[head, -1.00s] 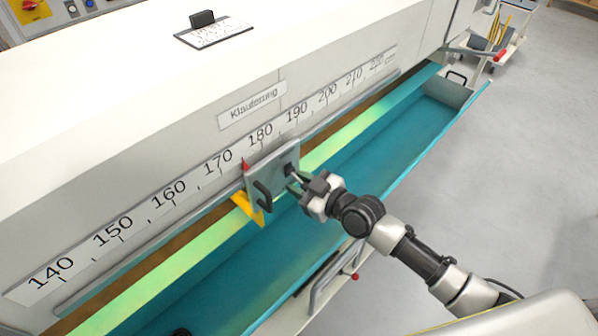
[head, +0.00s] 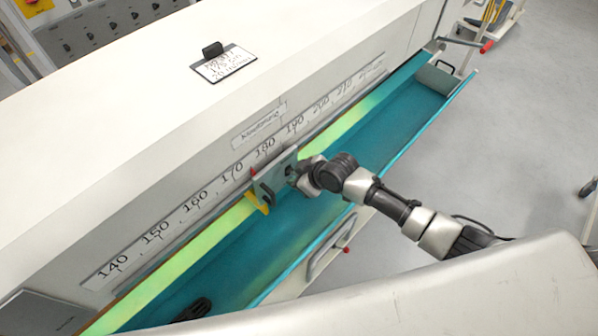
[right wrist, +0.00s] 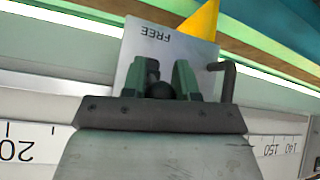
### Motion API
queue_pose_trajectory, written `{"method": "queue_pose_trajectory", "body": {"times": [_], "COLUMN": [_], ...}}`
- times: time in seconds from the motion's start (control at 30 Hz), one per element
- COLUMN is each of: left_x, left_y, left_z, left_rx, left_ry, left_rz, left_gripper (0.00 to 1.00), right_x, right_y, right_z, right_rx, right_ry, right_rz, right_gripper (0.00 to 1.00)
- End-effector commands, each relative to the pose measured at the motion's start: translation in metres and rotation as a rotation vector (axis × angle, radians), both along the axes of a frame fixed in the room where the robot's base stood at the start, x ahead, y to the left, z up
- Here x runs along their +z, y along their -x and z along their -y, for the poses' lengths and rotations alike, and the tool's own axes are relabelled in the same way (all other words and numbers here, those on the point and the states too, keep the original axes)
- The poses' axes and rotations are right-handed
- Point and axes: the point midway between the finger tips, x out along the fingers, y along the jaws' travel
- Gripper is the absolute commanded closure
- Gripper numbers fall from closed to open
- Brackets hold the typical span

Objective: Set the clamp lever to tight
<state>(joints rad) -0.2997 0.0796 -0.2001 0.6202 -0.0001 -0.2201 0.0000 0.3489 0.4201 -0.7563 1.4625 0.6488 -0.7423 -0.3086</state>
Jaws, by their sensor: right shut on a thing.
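The grey clamp plate (head: 268,185) sits on the rail below the number scale. Its red pointer (head: 253,170) stands between 170 and 180, and a yellow piece (head: 257,202) shows below the plate. My right gripper (head: 298,177) is at the plate's right side. In the right wrist view the gripper (right wrist: 158,85) is shut on the black round knob of the clamp lever (right wrist: 154,90). The word FREE is on the plate (right wrist: 143,48) beside the fingers. The rest of the lever and any other marking are hidden. A bent dark handle (right wrist: 228,80) stands beside the fingers. My left gripper is not in view.
A teal trough (head: 385,135) runs along the machine below the rail. A small sign (head: 224,63) lies on the white machine top. A red-tipped bar (head: 465,43) sticks out at the far end.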

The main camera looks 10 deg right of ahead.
Motion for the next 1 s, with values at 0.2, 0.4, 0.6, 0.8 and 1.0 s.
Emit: {"method": "queue_pose_trajectory", "body": {"times": [0.2, 0.4, 0.6, 0.8, 1.0], "left_x": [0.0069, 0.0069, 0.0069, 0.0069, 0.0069], "left_y": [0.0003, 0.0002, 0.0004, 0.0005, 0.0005], "left_z": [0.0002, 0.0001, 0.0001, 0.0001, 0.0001], "left_rx": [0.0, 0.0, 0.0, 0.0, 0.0], "left_ry": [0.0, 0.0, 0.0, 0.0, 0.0], "left_rz": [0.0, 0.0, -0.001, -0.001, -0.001], "left_gripper": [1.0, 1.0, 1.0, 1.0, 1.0], "right_x": [0.0023, 0.0017, 0.0018, 0.0018, 0.0016], "right_y": [-0.0009, -0.0008, -0.0009, -0.0009, -0.0006], "right_z": [-0.0003, -0.0004, -0.0003, -0.0003, -0.0003], "right_rx": [0.0, 0.0, 0.001, 0.001, 0.0], "right_ry": [0.02, 0.022, 0.022, 0.022, 0.022], "right_rz": [-0.029, -0.034, -0.033, -0.033, -0.033], "right_gripper": [0.95, 0.95, 0.95, 0.46, 0.46]}}
